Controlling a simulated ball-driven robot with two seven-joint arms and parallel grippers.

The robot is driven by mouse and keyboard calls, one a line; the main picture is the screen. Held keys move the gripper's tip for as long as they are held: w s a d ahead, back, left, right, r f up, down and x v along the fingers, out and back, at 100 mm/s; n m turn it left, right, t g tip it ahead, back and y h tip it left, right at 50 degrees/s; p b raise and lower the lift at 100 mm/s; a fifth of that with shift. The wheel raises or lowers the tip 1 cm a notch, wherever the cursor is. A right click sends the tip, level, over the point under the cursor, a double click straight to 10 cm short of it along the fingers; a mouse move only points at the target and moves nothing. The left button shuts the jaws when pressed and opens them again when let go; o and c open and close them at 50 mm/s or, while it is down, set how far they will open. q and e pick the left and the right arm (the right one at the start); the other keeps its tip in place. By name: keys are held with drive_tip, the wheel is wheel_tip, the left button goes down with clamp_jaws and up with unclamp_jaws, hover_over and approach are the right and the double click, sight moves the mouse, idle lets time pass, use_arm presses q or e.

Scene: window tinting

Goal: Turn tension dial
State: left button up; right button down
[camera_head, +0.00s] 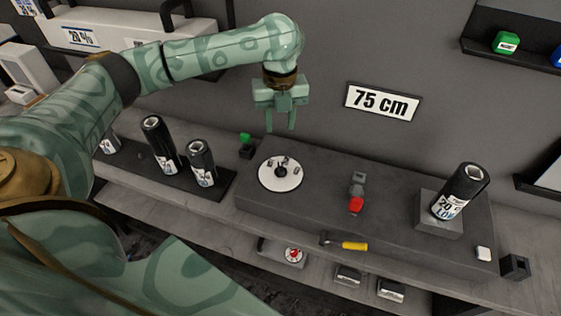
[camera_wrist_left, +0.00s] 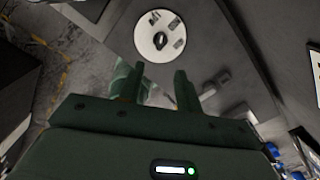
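The tension dial is a round white disc (camera_head: 281,184) with dark markings and a small dark knob (camera_head: 281,171) at its middle. It lies on the left part of the grey bench block. The dial also shows at the top middle of the left wrist view (camera_wrist_left: 147,46), beyond the fingertips. My left gripper (camera_head: 280,126) hangs fingers-down above and behind the dial, close to the wall. Its two fingers are apart with nothing between them, as the left wrist view (camera_wrist_left: 160,72) also shows. It does not touch the dial. My right gripper is not in view.
Black canisters (camera_head: 158,142) stand on a dark tray left of the dial. A red-ended lever (camera_head: 355,204), a yellow-handled tool (camera_head: 354,246) and a canister on a stand (camera_head: 462,190) are to the right. A small green-topped item (camera_head: 245,139) stands close behind the dial's left side.

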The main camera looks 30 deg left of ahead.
sight(280, 164)
use_arm(q)
wheel_tip(280, 164, down, 15)
drive_tip(key=b, duration=0.5)
drive_tip(key=shift+r, duration=0.15)
clamp_jaws()
